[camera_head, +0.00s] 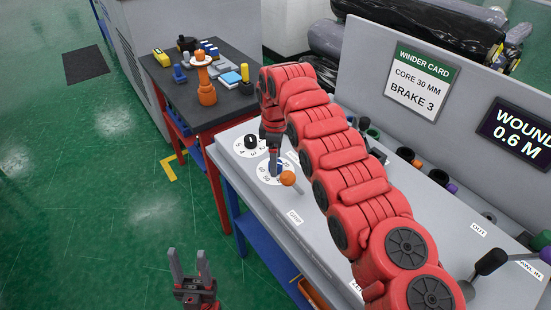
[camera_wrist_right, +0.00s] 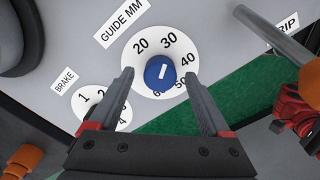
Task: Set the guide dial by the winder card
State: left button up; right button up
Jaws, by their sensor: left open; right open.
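The guide dial is a white disc (camera_wrist_right: 140,60) marked 20 to 60 with a blue knob (camera_wrist_right: 160,70). The knob's white line lies roughly along the direction of the 30; which end is the pointer is unclear. My right gripper (camera_wrist_right: 159,76) is open, its fingers on either side of the knob; I cannot tell whether they touch it. In the head view my right gripper (camera_head: 274,168) is over the dial (camera_head: 264,178) and partly hides it. The winder card (camera_head: 421,80) reads core 30 mm, brake 3. My left gripper (camera_head: 188,258) is open and empty, above the floor.
The brake dial with a black knob (camera_head: 251,141) sits beside the guide dial. An orange-ball lever (camera_head: 287,178) stands close to my right gripper. A display (camera_head: 520,134) reads wound 0.6 m. A dark-topped side table (camera_head: 185,92) holds several small items.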

jog(key=shift+r, duration=0.1)
jog(key=shift+r, duration=0.35)
notch_tip(320, 180, up, 5)
jog(key=shift+a+r+p, duration=0.1)
jog(key=shift+a+p, duration=0.05)
jog(key=shift+p, duration=0.6)
notch_tip(320, 180, up, 11)
jog(key=p, duration=1.1)
jog(key=shift+r, duration=0.15)
